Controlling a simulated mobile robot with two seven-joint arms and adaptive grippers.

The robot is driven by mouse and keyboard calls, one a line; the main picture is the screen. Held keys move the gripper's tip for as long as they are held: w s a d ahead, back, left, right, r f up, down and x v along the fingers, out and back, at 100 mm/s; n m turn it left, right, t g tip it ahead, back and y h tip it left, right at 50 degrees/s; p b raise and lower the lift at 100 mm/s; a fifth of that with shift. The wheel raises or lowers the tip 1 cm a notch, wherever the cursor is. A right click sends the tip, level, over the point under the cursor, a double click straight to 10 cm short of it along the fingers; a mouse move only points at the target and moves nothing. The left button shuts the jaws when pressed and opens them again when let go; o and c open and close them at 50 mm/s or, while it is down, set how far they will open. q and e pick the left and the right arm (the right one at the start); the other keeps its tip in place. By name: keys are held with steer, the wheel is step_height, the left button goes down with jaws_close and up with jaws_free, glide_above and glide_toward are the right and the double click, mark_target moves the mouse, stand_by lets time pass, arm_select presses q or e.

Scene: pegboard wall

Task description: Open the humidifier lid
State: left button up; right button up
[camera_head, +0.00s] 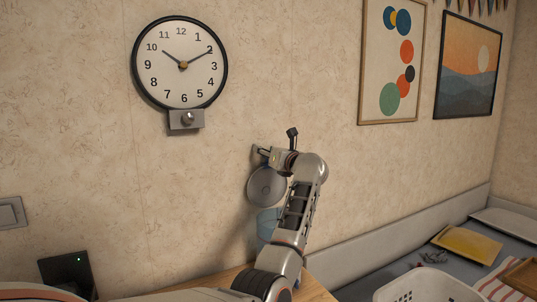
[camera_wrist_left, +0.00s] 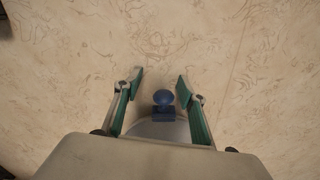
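The humidifier (camera_head: 267,225) is a bluish body low against the wall, partly behind my left arm. A round grey disc (camera_head: 264,188), apparently its lid, stands steeply raised above the body and faces the room. My left gripper (camera_head: 261,153) is at the disc's upper edge, close to the wall. In the left wrist view its fingers (camera_wrist_left: 160,78) are spread, with a blue knob (camera_wrist_left: 163,98) between them and clear space on both sides. A grey curved edge, apparently the lid (camera_wrist_left: 160,130), shows below the knob. My right gripper is not in view.
The wall stands close behind the humidifier. A clock (camera_head: 182,65) hangs to the upper left and a dark box with a green light (camera_head: 68,272) is at lower left.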

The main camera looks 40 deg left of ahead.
arm_select(q)
steer(key=shift+w+d+f, duration=0.15)
steer(key=shift+d+f, duration=0.05)
steer(key=shift+f, duration=0.15)
steer(key=shift+d, duration=0.15)
steer(key=v, duration=1.1)
steer(key=shift+s+d, duration=0.2)
steer(key=shift+s, duration=0.1)
steer(key=shift+d, duration=0.1)
